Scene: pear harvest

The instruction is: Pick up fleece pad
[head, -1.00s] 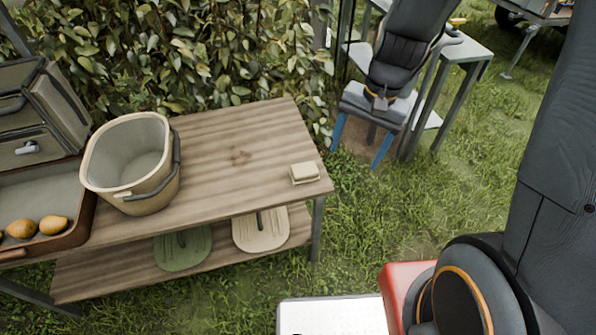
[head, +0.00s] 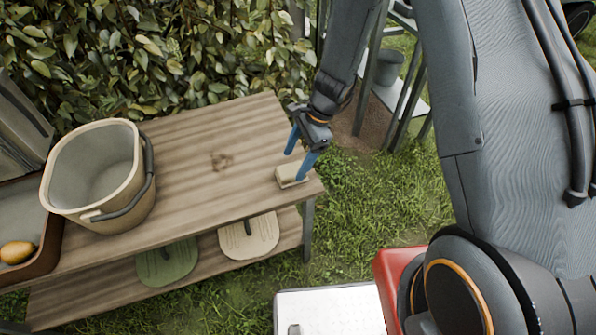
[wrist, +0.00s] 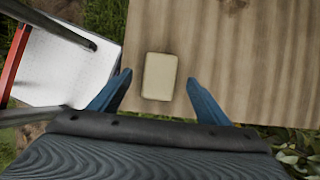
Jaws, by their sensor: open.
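The fleece pad (head: 291,175) is a small cream block lying flat near the right end of the wooden table's top. My gripper (head: 298,160) is over that end of the table, its two blue fingers apart and pointing down close to the pad. In the wrist view the pad (wrist: 159,77) shows whole, ahead of and between the open fingertips of my gripper (wrist: 159,80). Neither finger appears to touch it there. The exact height of the fingers above the tabletop is hard to tell.
A cream bucket (head: 66,187) with a dark handle stands on the table (head: 215,135) at left, beside a tray (head: 50,242) holding a yellow fruit. Green (head: 155,268) and beige (head: 238,243) pads sit on the lower shelf. A leafy hedge (head: 190,60) rises behind. The tabletop's middle is clear.

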